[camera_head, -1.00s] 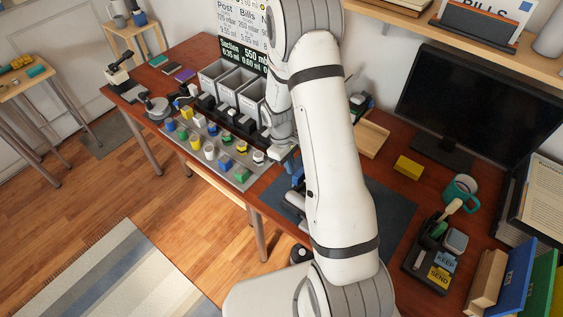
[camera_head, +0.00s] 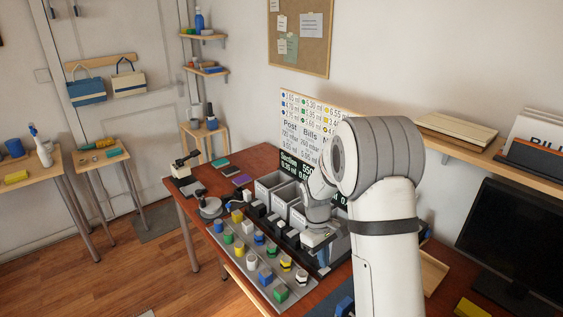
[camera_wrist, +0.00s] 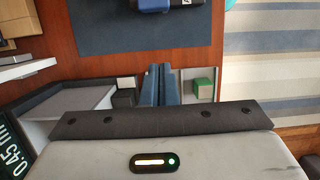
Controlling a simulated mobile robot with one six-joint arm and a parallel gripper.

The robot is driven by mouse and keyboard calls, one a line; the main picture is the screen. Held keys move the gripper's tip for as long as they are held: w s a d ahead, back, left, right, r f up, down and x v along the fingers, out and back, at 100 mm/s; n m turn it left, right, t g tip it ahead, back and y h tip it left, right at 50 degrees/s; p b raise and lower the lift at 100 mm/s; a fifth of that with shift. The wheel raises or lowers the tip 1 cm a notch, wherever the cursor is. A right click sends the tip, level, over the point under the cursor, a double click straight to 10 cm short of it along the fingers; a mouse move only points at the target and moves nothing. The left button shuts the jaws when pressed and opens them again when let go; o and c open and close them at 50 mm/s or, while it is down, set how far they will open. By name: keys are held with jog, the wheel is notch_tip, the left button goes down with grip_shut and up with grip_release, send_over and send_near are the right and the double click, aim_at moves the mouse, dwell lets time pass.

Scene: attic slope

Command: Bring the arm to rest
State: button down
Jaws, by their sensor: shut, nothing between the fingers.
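My gripper (camera_wrist: 161,78) shows in the wrist view as two blue fingers pressed together, with nothing between them. In the head view my white arm stands at the right, and its gripper (camera_head: 323,257) hangs over the desk beside the grey bins, mostly hidden by the wrist.
The grey tray (camera_head: 246,277) holds several coloured blocks. Grey bins (camera_head: 272,186) and a price board (camera_head: 296,128) stand behind it. A monitor (camera_head: 515,240) and wall shelf (camera_head: 462,145) are at the right. A dark blue mat (camera_wrist: 140,35) lies on the desk.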

jog(key=s+r+m+t, duration=0.3)
jog(key=s+r, duration=0.7)
jog(key=r, duration=0.4)
jog(key=s+a+r+m+t, duration=0.1)
jog(key=s+r+m, duration=0.1)
jog(key=s, duration=0.4)
jog(key=s+r+m+t+y, duration=0.1)
jog(key=s+r+m, duration=0.1)
jog(key=s, duration=0.5)
jog(key=shift+s+a+r+t+y, duration=0.15)
jog(key=shift+a+r+t+y, duration=0.2)
jog(key=shift+r, duration=0.25)
